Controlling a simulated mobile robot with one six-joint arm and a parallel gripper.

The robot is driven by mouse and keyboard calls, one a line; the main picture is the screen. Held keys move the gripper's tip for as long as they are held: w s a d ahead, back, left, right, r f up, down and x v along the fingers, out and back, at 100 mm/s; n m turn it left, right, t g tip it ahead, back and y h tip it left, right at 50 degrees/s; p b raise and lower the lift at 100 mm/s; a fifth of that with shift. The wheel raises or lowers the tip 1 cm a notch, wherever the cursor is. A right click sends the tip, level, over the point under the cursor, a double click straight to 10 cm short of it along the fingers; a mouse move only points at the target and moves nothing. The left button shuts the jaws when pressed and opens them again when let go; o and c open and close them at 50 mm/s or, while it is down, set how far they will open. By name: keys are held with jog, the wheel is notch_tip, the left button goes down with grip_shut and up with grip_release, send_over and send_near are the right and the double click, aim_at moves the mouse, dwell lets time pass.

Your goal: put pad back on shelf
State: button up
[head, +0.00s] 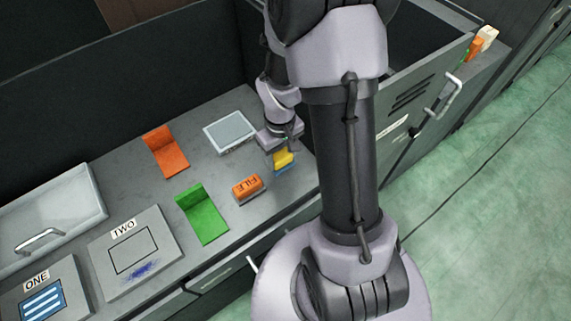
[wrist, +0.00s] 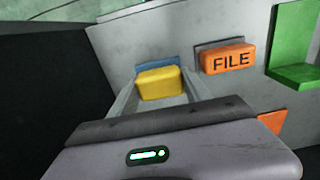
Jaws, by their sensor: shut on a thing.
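A yellow block (head: 284,158), which looks like the pad, is between the fingers of my gripper (head: 282,150). My gripper is shut on it. In the wrist view the yellow pad (wrist: 160,84) sits between the two pale fingers. A thin blue piece (head: 285,169) shows at its lower edge, and the blue piece (wrist: 155,65) also shows behind it in the wrist view. I cannot tell whether the blue piece is joined to the pad or lies on the grey counter (head: 190,183). No shelf is clearly identifiable.
An orange FILE block (head: 247,188) lies close by. Green (head: 204,216) and orange (head: 166,152) L-shaped holders, a grey tray (head: 230,132), and plates marked TWO (head: 130,250) and ONE (head: 42,300) are further left. Small coloured items (head: 480,45) stand at the far right.

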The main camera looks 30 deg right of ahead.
aim_at(282, 164)
notch_tip(282, 164, down, 4)
jog(key=shift+f+b, duration=0.15)
jog(key=shift+b, duration=0.65)
jog(key=shift+d+r, duration=0.1)
jog(key=shift+r, duration=0.1)
jog(key=shift+f, duration=0.1)
jog(key=o, duration=1.3)
